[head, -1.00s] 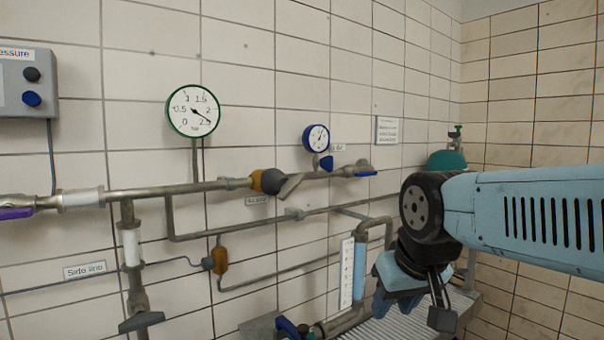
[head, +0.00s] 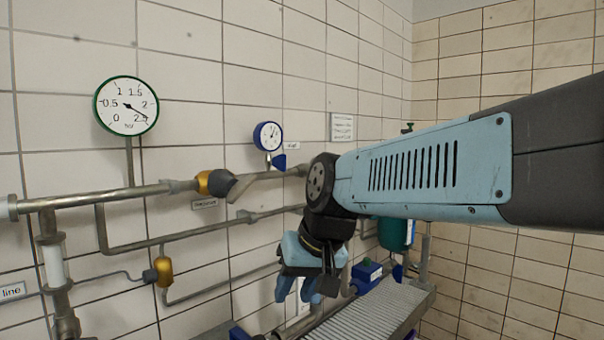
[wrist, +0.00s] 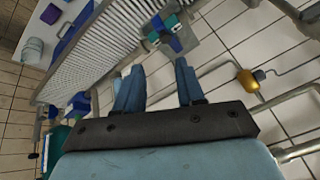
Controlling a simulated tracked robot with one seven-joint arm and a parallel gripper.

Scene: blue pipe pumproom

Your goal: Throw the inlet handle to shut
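My gripper (head: 297,293) hangs below the blue arm in the head view, pointing down. Its two blue fingers are apart with nothing between them in the wrist view (wrist: 157,70). A blue and teal valve-like fitting (wrist: 170,30) lies beyond the fingertips there, apart from them. A blue part (head: 238,333) shows at the bottom edge of the head view. A grey lever (head: 240,186) sits slanted on an orange-collared valve (head: 210,183) on the wall pipe. No label reading inlet is legible, so I cannot tell which is the inlet handle.
A green-rimmed gauge (head: 126,105) and a blue gauge (head: 268,136) stand above the pipes. A ribbed grey bench (head: 375,312) lies right of my gripper, with a blue box (head: 367,272) behind it. Pipes run along the tiled wall.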

